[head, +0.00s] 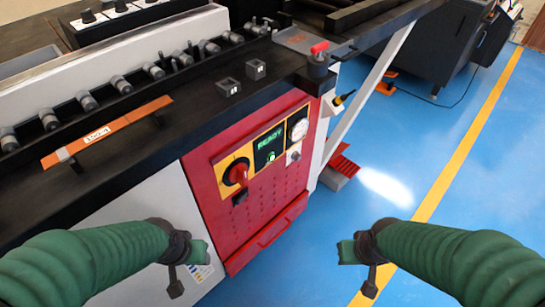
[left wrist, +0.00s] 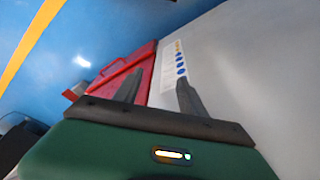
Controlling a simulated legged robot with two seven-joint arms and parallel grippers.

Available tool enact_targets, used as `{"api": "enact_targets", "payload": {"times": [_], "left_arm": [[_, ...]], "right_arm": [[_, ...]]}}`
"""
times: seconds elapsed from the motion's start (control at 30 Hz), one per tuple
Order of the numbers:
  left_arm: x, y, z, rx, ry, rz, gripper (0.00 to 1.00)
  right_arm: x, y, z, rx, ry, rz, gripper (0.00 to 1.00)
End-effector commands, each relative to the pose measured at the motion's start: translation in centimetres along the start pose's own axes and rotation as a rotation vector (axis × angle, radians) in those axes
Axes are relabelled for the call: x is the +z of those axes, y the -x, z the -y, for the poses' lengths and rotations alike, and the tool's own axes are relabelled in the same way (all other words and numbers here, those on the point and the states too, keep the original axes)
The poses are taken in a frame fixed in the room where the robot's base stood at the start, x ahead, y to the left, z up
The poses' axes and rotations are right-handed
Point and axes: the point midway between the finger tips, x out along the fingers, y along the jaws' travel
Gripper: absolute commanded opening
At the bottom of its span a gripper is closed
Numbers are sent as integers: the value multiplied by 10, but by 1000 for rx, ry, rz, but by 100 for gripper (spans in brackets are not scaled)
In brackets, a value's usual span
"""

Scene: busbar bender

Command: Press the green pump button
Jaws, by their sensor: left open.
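The green pump button (head: 271,157) is a small lit green spot below the green READY display (head: 269,141). It sits on the yellow-edged control panel of the red cabinet (head: 215,190) in the head view. My left gripper (head: 188,268) is open and empty, low and left of the panel, in front of the grey cabinet side. Its two dark fingers stand apart in the left wrist view (left wrist: 158,92), with the red cabinet beyond. My right gripper (head: 359,268) looks open and empty over the blue floor, right of the cabinet. Neither touches the button.
A red rotary switch (head: 237,173) is left of the button, and a round gauge (head: 299,129) is right. A red drawer handle (head: 272,235) juts out below. The black bench top (head: 190,110) overhangs above. A red pedal (head: 343,166) is on the floor.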

Motion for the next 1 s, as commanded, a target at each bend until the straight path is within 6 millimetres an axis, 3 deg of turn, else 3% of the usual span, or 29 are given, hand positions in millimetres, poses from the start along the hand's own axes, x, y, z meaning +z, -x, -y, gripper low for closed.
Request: {"api": "enact_targets", "payload": {"times": [0.03,0.37,1.0], "left_arm": [[0,0,0,0,0,0,43],[0,0,0,0,0,0,0],[0,0,0,0,0,0,0]], "right_arm": [[0,0,0,0,0,0,0],[0,0,0,0,0,0,0],[0,0,0,0,0,0,0]]}}
